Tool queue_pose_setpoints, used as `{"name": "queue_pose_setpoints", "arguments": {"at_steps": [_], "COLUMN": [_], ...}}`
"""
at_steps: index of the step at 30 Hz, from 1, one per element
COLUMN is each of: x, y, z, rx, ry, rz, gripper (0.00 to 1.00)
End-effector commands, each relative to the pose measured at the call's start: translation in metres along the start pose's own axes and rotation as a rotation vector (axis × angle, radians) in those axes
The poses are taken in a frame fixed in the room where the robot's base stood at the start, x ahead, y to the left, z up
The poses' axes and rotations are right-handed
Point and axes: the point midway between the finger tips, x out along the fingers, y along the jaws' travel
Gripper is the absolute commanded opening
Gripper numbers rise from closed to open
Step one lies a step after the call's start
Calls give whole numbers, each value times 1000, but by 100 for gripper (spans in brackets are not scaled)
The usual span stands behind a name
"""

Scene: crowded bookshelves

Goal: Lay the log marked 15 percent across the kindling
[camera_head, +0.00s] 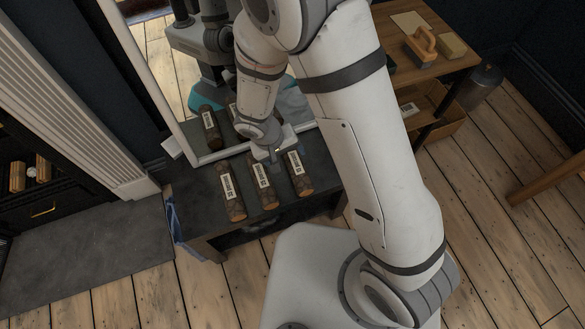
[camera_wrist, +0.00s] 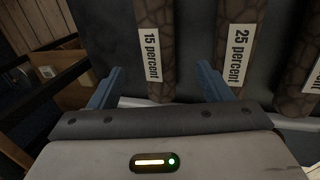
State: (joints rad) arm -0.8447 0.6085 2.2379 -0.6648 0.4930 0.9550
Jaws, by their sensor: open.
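The log marked 15 percent (camera_wrist: 145,20) is brown and bark-patterned with a white label. In the wrist view it lies between the spread fingers of my gripper (camera_wrist: 160,68). In the head view it appears to be the rightmost of three logs (camera_head: 306,188) on a dark bench. My gripper (camera_head: 272,152) hangs over the far ends of the logs, open and empty. The log marked 25 percent (camera_wrist: 240,15) lies beside it, just outside the right finger.
The leftmost log (camera_head: 231,192) lies on the same dark bench (camera_head: 205,205). A mirror (camera_head: 160,75) stands behind and reflects my arm and the logs. A wooden table (camera_head: 455,62) with a brush (camera_head: 421,43) is at upper right. A dark slab (camera_head: 90,245) covers the floor left.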

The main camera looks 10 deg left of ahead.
Motion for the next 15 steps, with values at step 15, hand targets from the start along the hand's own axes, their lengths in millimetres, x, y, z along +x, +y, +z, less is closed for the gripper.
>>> {"name": "queue_pose_setpoints", "arguments": {"at_steps": [15], "x": [69], "y": [2], "z": [-5], "rx": [0], "ry": [-4], "rz": [2], "gripper": [72]}}
